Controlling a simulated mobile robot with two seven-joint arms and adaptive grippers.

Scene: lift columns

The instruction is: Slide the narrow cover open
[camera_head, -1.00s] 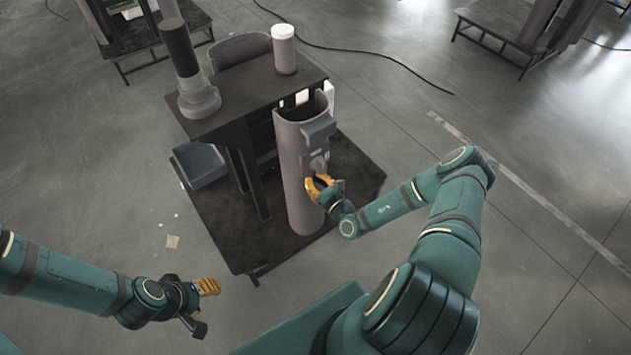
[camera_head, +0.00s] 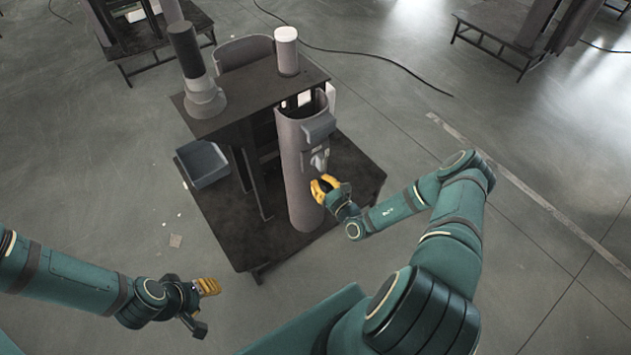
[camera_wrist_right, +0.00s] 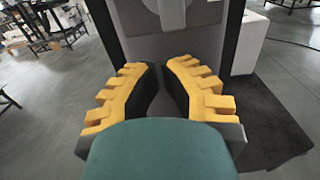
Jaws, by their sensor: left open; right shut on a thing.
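The narrow cover, a tall grey curved shell (camera_head: 296,170), stands upright at the front right of the dark lift stand. In the right wrist view, the yellow-backed fingers (camera_wrist_right: 157,72) point at the grey cover face (camera_wrist_right: 172,50), with a light rounded part (camera_wrist_right: 172,12) above. My left gripper (camera_head: 206,306) is open and empty, low at left, away from the stand.
The dark top shelf (camera_head: 250,112) carries a black-and-grey cylinder (camera_head: 188,60) and a white-capped cylinder (camera_head: 286,55). A grey bin (camera_head: 204,164) sits on the base plate (camera_head: 350,175) at left. A cable (camera_head: 385,62) lies behind. Floor to the right is open.

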